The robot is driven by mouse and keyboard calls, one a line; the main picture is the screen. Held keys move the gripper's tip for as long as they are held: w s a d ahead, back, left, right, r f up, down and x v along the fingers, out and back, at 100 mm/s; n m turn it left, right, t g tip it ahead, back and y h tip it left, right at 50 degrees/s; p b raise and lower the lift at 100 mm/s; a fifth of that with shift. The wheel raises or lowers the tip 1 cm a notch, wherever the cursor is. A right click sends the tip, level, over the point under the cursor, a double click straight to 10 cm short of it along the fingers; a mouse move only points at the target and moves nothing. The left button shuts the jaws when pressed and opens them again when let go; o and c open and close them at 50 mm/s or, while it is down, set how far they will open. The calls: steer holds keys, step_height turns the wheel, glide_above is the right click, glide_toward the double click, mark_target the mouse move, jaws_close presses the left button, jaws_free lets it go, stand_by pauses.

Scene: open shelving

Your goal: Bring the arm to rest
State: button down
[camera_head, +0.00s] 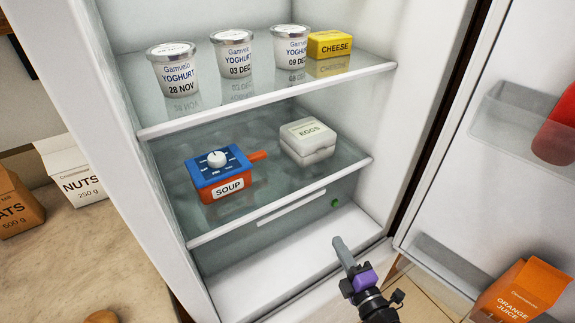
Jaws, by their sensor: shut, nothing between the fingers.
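My gripper (343,254) is at the lower middle right of the head view, in front of the open fridge's lower part. Its grey fingers are together with nothing between them, pointing up and left. It has a purple part behind the fingers. It looks apart from the shelves and the food, though its exact distance from the fridge floor is hard to tell.
Yoghurt tubs (233,53) and cheese (329,44) stand on the upper glass shelf (290,86). A soup box (220,174) and eggs (308,140) are on the lower shelf (290,198). The open door (470,165) holds orange juice (521,291). Nuts (72,170) stand left.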

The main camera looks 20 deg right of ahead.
steer(key=s+a+r+m+g, duration=0.1)
steer(key=s+r+m, duration=0.3)
steer(key=s, duration=0.8)
steer(key=s+a+r+m+g, duration=0.1)
steer(key=s+r+m, duration=0.3)
steer(key=s+m, duration=0.4)
steer(key=s+a+r+m+g+h, duration=0.1)
steer(key=s+r+m, duration=0.3)
steer(key=s, duration=1.2)
steer(key=a+m, duration=0.1)
steer(key=m, duration=0.1)
steer(key=shift+a+m, duration=0.2)
steer(key=shift+m, duration=0.2)
steer(key=shift+r, duration=0.1)
stand_by(0.4)
